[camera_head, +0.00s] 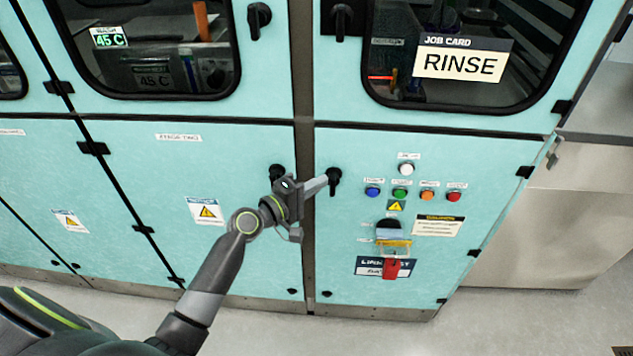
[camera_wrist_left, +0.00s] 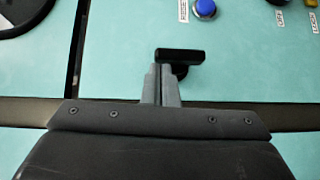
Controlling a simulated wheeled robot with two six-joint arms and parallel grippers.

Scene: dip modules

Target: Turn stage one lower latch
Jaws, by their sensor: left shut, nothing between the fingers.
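A black latch handle (camera_head: 334,178) sits on the left edge of the lower door with the buttons. It hangs roughly vertical in the head view. It also shows in the left wrist view (camera_wrist_left: 190,54) as a black bar with its pivot behind it. My left gripper (camera_head: 322,184) is shut, with nothing between its fingers. Its fingertips, in the left wrist view (camera_wrist_left: 160,72), are right beside one end of the bar; I cannot tell whether they touch. Another black latch (camera_head: 277,172) on the door to the left is partly hidden by my wrist. My right gripper is out of view.
Blue (camera_head: 373,192), green, orange and red buttons with a white one above lie right of the latch. Below them is a red-tagged isolator (camera_head: 391,268). Upper doors have windows and latches; one carries a RINSE card (camera_head: 460,65). The floor in front is clear.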

